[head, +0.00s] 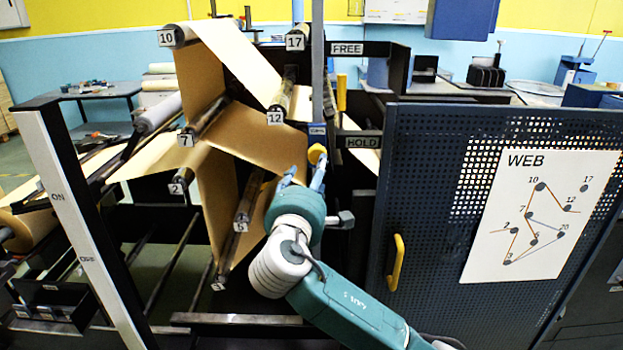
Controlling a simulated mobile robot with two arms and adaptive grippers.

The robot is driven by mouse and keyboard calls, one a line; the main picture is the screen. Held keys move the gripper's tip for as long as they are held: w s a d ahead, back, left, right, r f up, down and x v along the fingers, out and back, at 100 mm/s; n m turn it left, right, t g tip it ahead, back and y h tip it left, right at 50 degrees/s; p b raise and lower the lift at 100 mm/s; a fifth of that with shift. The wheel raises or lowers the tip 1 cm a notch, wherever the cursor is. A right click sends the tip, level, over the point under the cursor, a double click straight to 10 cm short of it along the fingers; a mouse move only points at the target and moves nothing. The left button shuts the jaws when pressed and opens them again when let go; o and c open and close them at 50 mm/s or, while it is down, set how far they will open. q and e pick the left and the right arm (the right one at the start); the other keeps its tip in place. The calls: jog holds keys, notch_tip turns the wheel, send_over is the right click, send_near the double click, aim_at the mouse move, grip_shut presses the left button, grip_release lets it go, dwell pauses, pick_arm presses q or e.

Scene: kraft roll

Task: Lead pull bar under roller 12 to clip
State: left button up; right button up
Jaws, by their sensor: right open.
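Roller 12 (283,95) sits at the upper middle, with brown kraft paper (243,62) coming down to it from roller 10 (178,36). More paper (262,135) spreads below roller 12 toward roller 7 (200,122). My right gripper (303,171) is below roller 12, its blue fingers apart and pointing up. A yellow rounded piece (317,153) is close to its right fingertip; I cannot tell whether they touch. I cannot clearly make out the pull bar. A small blue label (317,129), too small to read surely, is on the upright above. My left gripper is out of view.
A perforated blue door (420,200) with a yellow handle (396,262) and a WEB diagram (541,215) stands at the right. Roller 5 (243,208) is left of my right gripper.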

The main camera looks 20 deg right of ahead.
aim_at(316, 158)
jog(key=b+x, duration=0.3)
jog(key=x, duration=0.6)
jog(key=shift+w+f, duration=0.2)
jog(key=shift+w, duration=0.1)
jog(key=shift+w+d+b, duration=0.3)
jog(key=shift+w+b, duration=0.15)
jog(key=shift+w, duration=0.2)
grip_shut()
jog(key=shift+s+d+r+p, duration=0.15)
jog(key=shift+d+p, duration=0.1)
jog(key=shift+p, duration=0.15)
jog(key=shift+d, duration=0.2)
jog(key=shift+o, duration=1.8)
grip_release()
